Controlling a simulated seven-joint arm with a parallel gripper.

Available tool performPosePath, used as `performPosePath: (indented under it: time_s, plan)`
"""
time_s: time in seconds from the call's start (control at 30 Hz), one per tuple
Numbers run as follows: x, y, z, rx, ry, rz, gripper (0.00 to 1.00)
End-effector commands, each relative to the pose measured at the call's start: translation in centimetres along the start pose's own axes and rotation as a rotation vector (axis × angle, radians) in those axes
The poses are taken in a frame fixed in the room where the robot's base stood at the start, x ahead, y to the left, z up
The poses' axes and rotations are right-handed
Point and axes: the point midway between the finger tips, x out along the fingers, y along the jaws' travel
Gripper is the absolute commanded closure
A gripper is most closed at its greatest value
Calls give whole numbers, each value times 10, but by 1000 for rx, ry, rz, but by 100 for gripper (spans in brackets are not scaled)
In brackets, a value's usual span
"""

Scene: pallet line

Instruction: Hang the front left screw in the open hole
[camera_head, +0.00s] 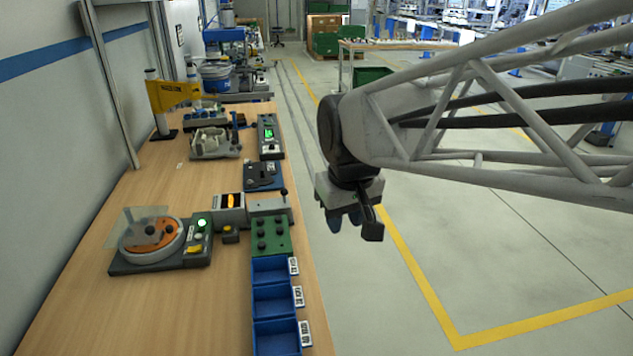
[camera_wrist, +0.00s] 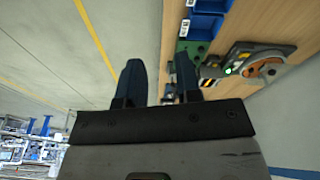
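A green block (camera_head: 270,236) with several dark round spots in rows lies near the table's right edge. It is too small to tell which spots are screws and which is an open hole. In the wrist view the green block (camera_wrist: 192,47) shows partly, behind a finger. My gripper (camera_head: 346,220) hangs over the floor, to the right of the table and the block. In the wrist view my gripper (camera_wrist: 158,80) has its two dark blue fingers apart, with nothing between them.
Blue bins (camera_head: 270,268) stand in a row in front of the green block. A round orange-and-white device (camera_head: 152,240) with a clear cover sits to the left. A grey box with a lever (camera_head: 268,207) and other devices stand behind.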

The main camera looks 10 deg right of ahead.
Motion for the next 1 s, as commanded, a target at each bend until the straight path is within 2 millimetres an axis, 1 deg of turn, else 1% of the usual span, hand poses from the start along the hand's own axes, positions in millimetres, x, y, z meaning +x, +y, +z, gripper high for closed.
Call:
performPosePath:
  time_s: [0.03, 0.2, 0.3, 0.4, 0.5, 0.6, 1.0]
  plan:
    - [0, 4, 17, 29, 7, 4, 68]
    - [6, 14, 67, 124, 24, 15, 68]
    - [11, 17, 91, 172, 33, 21, 68]
    - [15, 18, 109, 205, 40, 25, 68]
    - [17, 19, 120, 229, 44, 27, 68]
    - [19, 19, 125, 239, 45, 28, 68]
    - [19, 19, 126, 240, 45, 29, 68]
